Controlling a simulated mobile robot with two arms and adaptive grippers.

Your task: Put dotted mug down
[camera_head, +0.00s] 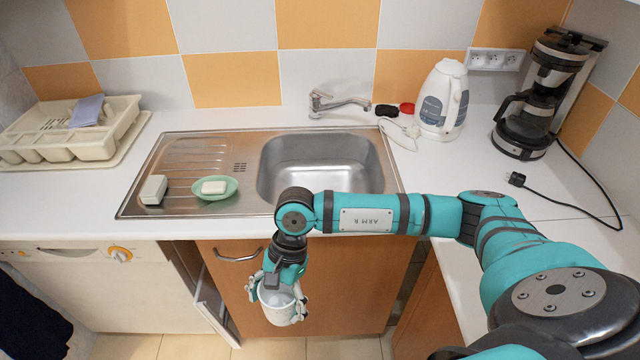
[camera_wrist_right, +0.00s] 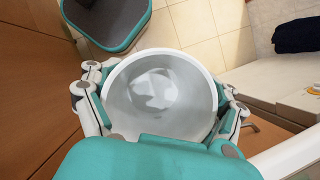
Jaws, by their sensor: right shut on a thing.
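A light mug (camera_head: 277,297) is in my right gripper (camera_head: 278,300), in front of the cabinet below the counter's front edge. The gripper is shut around the mug from both sides. In the right wrist view the mug (camera_wrist_right: 160,92) shows its open top, and its inside looks empty. The fingers of my right gripper (camera_wrist_right: 160,108) press on its left and right sides. Dots on the mug cannot be made out. My left gripper is in neither view.
The counter (camera_head: 90,200) holds a steel sink (camera_head: 322,165), a soap dish (camera_head: 228,193), a dish rack (camera_head: 85,145), a kettle (camera_head: 441,100) and a coffee maker (camera_head: 530,100). The counter right of the sink has free room. A cabinet door (camera_head: 212,300) stands ajar at the left.

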